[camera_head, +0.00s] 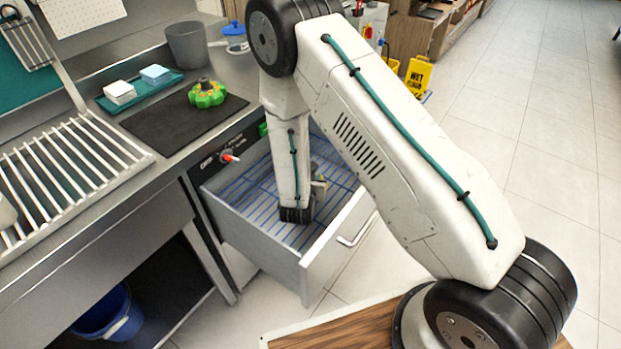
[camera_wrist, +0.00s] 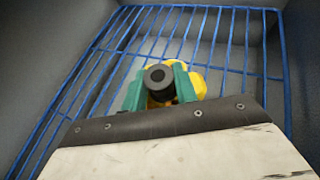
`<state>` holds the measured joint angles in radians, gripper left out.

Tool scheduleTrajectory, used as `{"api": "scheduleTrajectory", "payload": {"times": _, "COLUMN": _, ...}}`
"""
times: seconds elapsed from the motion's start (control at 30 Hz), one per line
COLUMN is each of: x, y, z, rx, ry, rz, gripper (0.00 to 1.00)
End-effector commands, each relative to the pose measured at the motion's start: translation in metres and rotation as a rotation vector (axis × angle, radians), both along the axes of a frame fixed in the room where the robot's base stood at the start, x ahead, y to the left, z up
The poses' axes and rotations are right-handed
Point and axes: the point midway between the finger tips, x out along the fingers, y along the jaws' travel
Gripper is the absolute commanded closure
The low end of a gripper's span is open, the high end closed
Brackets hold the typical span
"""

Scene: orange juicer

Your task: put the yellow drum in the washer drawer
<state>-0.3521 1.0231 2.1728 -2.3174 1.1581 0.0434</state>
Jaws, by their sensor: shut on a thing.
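My gripper (camera_wrist: 162,84) has teal fingers and is shut on the yellow drum (camera_wrist: 199,86), seen in the wrist view with a black hub between the fingers. Behind the drum is the blue wire rack (camera_wrist: 112,62) of the washer drawer. In the head view the drawer (camera_head: 330,246) is pulled open and my arm reaches down into it. My wrist hides most of the gripper and drum there. I cannot tell whether the drum touches the rack.
A white slatted rack (camera_head: 60,180) is at left, a grey cup (camera_head: 187,45) behind. A blue bucket (camera_head: 108,312) stands below. A yellow wet-floor sign (camera_head: 418,76) stands at back right.

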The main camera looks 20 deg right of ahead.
Motion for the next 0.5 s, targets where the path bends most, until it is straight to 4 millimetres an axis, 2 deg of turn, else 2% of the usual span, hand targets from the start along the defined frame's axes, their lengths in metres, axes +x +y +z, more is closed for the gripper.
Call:
{"api": "scheduleTrajectory", "payload": {"times": 0.03, "x": -0.0001, "y": 0.0000, "z": -0.0011, "rx": 0.000, "ry": 0.000, "rz": 0.000, "gripper": 0.66}}
{"api": "scheduleTrajectory", "payload": {"times": 0.1, "x": 0.0000, "y": 0.0000, "z": -0.0008, "rx": 0.000, "ry": 0.000, "rz": 0.000, "gripper": 0.50}}
{"api": "scheduleTrajectory", "payload": {"times": 0.43, "x": 0.0000, "y": 0.0000, "z": 0.0023, "rx": 0.000, "ry": 0.000, "rz": 0.000, "gripper": 0.50}}
{"api": "scheduleTrajectory", "payload": {"times": 0.5, "x": -0.0052, "y": 0.0033, "z": 0.0047, "rx": -0.001, "ry": 0.002, "rz": 0.002, "gripper": 0.50}}
